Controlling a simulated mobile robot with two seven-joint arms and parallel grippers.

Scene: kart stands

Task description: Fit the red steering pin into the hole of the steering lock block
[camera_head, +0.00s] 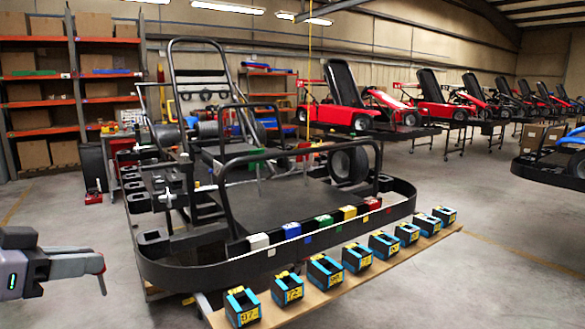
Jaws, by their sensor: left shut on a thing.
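My left gripper (98,264) comes in at the lower left, in front of and to the left of the black kart frame (190,270), apart from it. It is shut on a small dark thing at its fingertips; only a dark tip hangs below, and I cannot tell its colour or shape. I cannot make out a red steering pin for sure. The steering lock block is not clearly identifiable; dark blocks and metal fittings (168,197) sit at the kart's left side. My right gripper is not in view.
Coloured blocks, among them a white one (258,241) and a red one (372,203), line the kart's front. Several blue boxes with yellow labels (242,306) stand on a board before it. Orange shelves (68,75) stand behind. Floor between gripper and kart is clear.

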